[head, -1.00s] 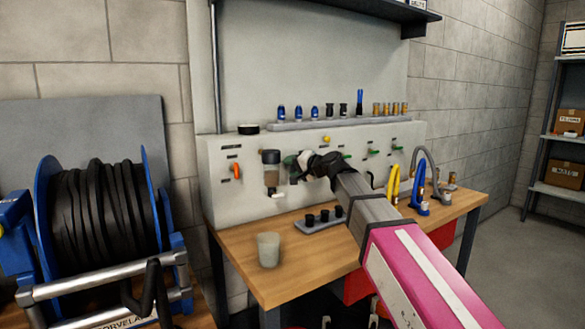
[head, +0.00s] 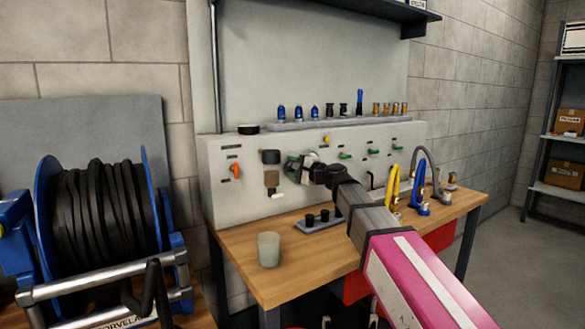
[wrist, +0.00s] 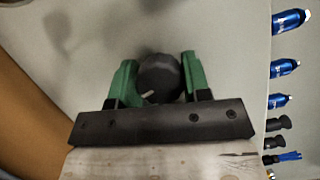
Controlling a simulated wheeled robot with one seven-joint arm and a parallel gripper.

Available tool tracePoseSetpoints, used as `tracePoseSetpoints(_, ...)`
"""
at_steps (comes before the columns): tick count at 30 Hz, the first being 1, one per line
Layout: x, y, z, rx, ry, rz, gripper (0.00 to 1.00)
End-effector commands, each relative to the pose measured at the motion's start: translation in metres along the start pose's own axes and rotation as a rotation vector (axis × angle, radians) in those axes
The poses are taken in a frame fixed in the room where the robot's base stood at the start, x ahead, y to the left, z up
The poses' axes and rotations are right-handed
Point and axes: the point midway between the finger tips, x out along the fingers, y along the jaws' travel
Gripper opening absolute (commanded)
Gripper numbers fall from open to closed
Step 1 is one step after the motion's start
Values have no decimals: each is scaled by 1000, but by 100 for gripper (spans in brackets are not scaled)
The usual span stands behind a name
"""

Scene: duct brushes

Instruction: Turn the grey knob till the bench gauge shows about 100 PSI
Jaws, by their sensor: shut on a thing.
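The grey knob (wrist: 160,74) is a dark round knob with a short white mark near its lower left edge in the wrist view. My gripper (wrist: 159,80) has its green fingers on either side of the knob, shut on it. In the head view my gripper (head: 294,168) is up against the light panel (head: 240,205) behind the bench, and it hides the knob. I cannot make out the bench gauge or its reading in either view.
An orange lever (head: 236,171) and green levers are on the panel. A cup (head: 268,249) and a tray of black fittings (head: 318,224) stand on the bench. Blue and yellow tools stand right of my arm.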

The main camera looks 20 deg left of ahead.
Motion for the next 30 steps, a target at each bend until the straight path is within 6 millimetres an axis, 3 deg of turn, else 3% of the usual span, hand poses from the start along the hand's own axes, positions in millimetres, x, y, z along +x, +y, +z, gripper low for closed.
tracePoseSetpoints(16, -1, 1, -1, 23, 2, -7, 20)
tracePoseSetpoints(17, -1, 1, -1, 23, 2, -7, 50)
tracePoseSetpoints(18, -1, 1, 0, 23, 2, -7, 63)
tracePoseSetpoints(19, -1, 1, 0, 23, 2, -7, 69)
tracePoseSetpoints(30, -6, 0, 0, 23, 1, -8, 69)
